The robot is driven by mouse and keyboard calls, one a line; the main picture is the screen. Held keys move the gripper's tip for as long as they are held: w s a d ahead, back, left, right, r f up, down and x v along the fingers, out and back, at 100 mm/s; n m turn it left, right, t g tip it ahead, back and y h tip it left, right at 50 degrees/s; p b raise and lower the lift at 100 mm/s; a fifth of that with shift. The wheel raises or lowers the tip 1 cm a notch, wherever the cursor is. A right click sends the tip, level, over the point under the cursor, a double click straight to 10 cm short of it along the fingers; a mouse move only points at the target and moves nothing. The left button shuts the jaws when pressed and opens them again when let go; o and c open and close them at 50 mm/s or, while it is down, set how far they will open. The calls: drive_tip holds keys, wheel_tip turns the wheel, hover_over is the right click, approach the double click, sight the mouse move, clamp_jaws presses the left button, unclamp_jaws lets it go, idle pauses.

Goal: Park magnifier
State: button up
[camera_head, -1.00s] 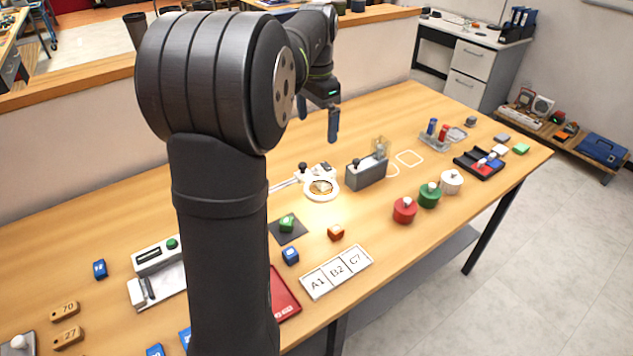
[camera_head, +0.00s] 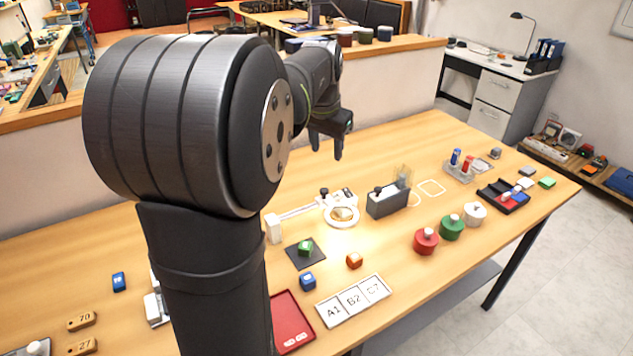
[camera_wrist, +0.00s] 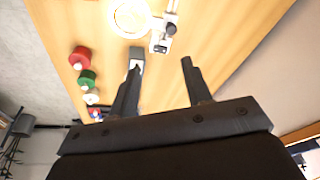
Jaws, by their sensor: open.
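The magnifier (camera_head: 341,214) is a white ring lens on a white arm that runs left to a white base block. It stands over the middle of the bench, with a lit patch of wood under its lens. A dark knob and a small white part sit at its ring's back edge. In the wrist view the magnifier's ring (camera_wrist: 131,17) shows at the top, beyond the fingers. My gripper (camera_head: 326,148) is open and empty, held above the bench behind the magnifier and apart from it. Its two fingers (camera_wrist: 160,66) are spread in the wrist view.
A grey block with a dark knob (camera_head: 388,201) stands right of the magnifier. Red (camera_head: 426,242), green (camera_head: 451,228) and white (camera_head: 475,214) round pots stand further right. A green cube on a dark pad (camera_head: 300,260) lies in front. Outlined bench areas (camera_head: 432,187) at the right are bare.

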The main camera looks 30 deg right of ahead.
drive_tip(key=a+n+t+h, duration=0.1)
drive_tip(key=a+n, duration=0.1)
drive_tip(key=n, duration=0.1)
approach(324, 190)
drive_tip(key=x, duration=0.8)
drive_tip(key=shift+f, duration=0.1)
drive_tip(key=shift+c, duration=0.3)
